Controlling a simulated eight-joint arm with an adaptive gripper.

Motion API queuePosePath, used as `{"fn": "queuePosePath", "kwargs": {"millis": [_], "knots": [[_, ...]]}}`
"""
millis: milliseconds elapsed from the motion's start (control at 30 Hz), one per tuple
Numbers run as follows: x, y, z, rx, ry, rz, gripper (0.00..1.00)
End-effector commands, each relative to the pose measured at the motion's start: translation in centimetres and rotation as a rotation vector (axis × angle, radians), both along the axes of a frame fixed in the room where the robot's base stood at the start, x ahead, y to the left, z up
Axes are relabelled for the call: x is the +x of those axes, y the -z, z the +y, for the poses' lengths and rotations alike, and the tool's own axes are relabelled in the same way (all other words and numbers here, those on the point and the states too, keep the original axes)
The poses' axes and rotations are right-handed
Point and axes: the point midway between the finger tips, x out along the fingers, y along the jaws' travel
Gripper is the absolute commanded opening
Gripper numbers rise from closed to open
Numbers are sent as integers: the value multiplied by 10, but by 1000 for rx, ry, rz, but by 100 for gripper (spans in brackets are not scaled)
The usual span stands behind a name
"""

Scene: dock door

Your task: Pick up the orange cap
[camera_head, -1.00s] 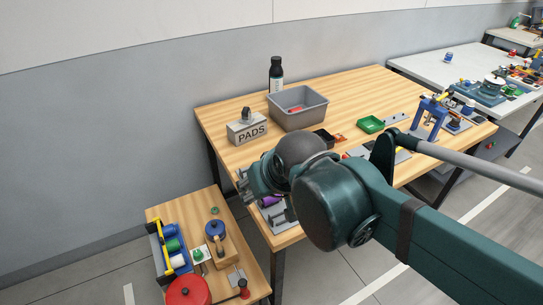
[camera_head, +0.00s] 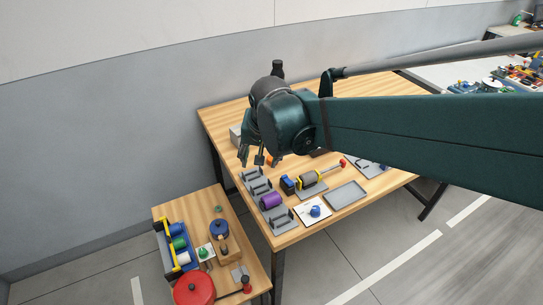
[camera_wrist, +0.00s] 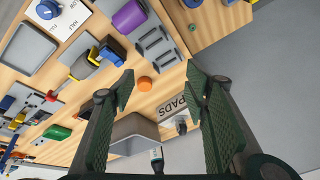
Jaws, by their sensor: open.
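The orange cap (camera_wrist: 145,84) is a small round piece on the wooden table. It lies between my open fingers in the wrist view, nearer the left finger and apart from both. In the head view, an orange bit (camera_head: 276,160) shows just right of my fingers, mostly hidden by the gripper. My gripper (camera_head: 251,158) hangs above the table near its left edge, fingers open and empty. Both fingers also show in the wrist view (camera_wrist: 160,75).
The PADS box (camera_wrist: 172,106), a grey bin (camera_wrist: 128,135) and a dark bottle (camera_wrist: 156,163) stand near the cap. Bare wood surrounds the cap.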

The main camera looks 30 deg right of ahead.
Motion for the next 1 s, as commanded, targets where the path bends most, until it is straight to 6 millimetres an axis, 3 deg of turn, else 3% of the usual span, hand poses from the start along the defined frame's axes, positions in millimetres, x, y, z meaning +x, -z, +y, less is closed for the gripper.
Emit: {"fn": "queuePosePath", "kwargs": {"millis": [467,1000], "knots": [[52,1,-28,62,256,82,46],[101,26,-62,109,557,166,46]]}}
